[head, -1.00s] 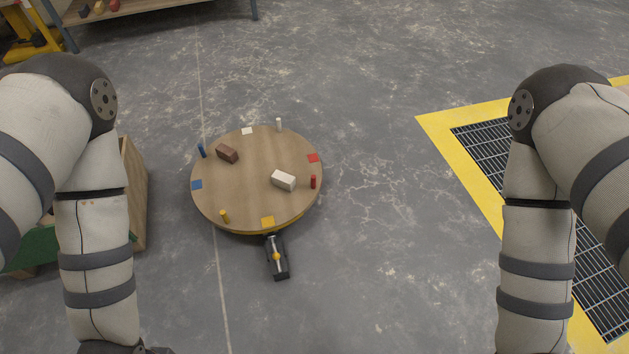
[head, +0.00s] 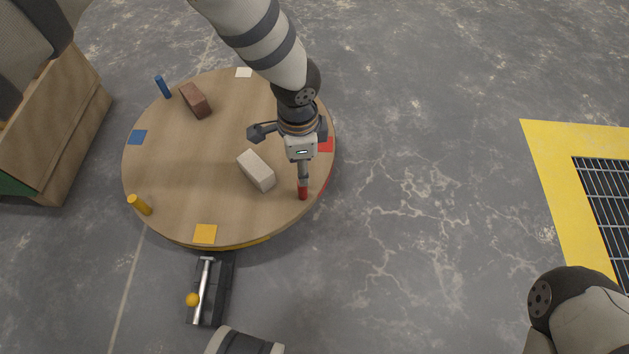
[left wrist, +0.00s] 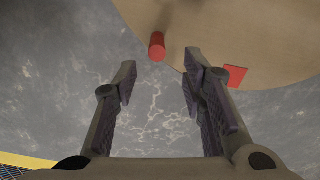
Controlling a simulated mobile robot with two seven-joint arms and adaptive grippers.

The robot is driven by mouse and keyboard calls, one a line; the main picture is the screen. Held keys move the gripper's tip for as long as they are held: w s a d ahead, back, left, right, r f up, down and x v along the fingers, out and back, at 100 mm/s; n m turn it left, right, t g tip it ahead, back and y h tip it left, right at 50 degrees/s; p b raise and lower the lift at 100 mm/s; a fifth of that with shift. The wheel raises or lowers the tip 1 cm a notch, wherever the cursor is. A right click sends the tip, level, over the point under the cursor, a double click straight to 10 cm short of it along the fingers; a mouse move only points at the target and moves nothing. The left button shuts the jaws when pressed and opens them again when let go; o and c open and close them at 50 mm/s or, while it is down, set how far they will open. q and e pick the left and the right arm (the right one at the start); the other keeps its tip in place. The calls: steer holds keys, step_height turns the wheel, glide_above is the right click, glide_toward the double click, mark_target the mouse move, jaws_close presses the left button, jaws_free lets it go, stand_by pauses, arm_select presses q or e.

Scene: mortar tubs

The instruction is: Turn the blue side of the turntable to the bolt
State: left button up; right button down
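The round wooden turntable (head: 225,125) has its yellow patch (head: 205,234) facing the bolt (head: 207,290), a silver rod with an orange knob on a dark block. The blue patch (head: 137,137) and blue peg (head: 162,87) are on the turntable's left side. My left gripper (head: 284,155) is over the right side, open, near the red peg (head: 303,191) and red patch (head: 326,145). In the left wrist view, the red peg (left wrist: 157,46) is just beyond the spread fingertips, with nothing held. My right gripper is out of view.
A white block (head: 256,170) and a brown block (head: 195,101) lie on the turntable, with a yellow peg (head: 140,205) at its left front. A wooden box (head: 75,130) stands at left. A yellow-edged floor grate (head: 605,200) is at right. Open floor lies between.

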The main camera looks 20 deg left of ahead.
mark_target(302, 190)
arm_select(q)
steer(key=f+b, duration=0.2)
steer(key=f, duration=0.3)
steer(key=f+b, duration=0.2)
steer(key=f, duration=0.3)
steer(key=shift+s+f, duration=0.2)
steer(key=shift+f, duration=0.05)
jaws_close()
